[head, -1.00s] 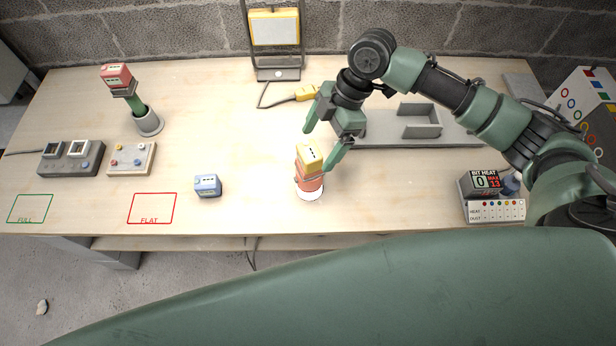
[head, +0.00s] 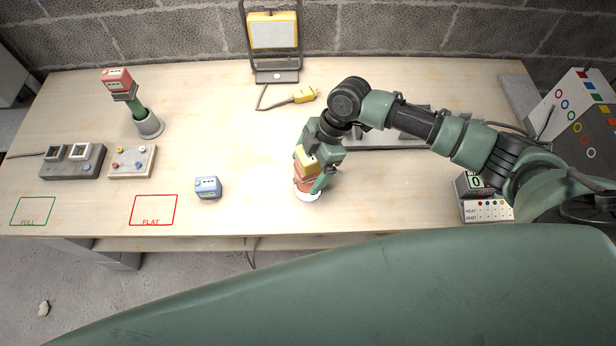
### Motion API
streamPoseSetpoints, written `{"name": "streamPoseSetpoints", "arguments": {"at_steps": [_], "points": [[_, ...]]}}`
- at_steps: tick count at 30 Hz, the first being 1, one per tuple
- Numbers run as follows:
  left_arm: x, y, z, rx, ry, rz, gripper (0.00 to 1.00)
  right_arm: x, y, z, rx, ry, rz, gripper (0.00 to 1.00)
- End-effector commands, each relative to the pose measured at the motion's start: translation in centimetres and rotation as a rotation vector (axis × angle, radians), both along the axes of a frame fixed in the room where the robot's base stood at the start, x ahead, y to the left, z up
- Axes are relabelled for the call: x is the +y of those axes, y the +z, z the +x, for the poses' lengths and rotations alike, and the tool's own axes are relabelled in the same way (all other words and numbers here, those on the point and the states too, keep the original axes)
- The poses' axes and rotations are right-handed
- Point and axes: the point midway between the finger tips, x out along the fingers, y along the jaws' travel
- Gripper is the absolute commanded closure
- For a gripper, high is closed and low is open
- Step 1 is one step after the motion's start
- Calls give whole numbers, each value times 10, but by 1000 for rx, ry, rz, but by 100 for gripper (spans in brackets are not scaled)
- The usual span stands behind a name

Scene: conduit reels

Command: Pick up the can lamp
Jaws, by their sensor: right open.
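The can lamp (head: 306,187) appears to be the orange-red can with a white rim at its foot and a yellow block (head: 305,158) on top. It stands upright near the front middle of the table. My right gripper (head: 311,172) is open and low around the can, with one finger on its right side. The other finger is mostly hidden behind the can and block. I cannot tell whether the fingers touch it. My left gripper is not in view.
A blue block (head: 208,187) stands to the left, near the red FLAT outline (head: 153,210). A green tool with a red block (head: 117,78) stands in a grey cup (head: 149,125). A work light (head: 274,35) and yellow plug (head: 304,93) are behind. A BIT HEAT box (head: 487,208) is at right.

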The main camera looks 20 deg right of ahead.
Motion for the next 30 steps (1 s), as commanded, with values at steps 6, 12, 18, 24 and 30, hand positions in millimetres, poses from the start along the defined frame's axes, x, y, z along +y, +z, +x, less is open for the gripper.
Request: {"name": "streamPoseSetpoints", "arguments": {"at_steps": [6,12,18,24,30], "points": [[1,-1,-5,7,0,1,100,0,0,0,0,0,0,33],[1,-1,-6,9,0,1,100,0,0,0,0,0,0,89],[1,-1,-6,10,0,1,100,0,2,1,-2,-1,2,100],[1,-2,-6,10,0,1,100,0,4,1,-3,-1,2,100],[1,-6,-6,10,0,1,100,0,23,2,-6,0,4,100]]}}
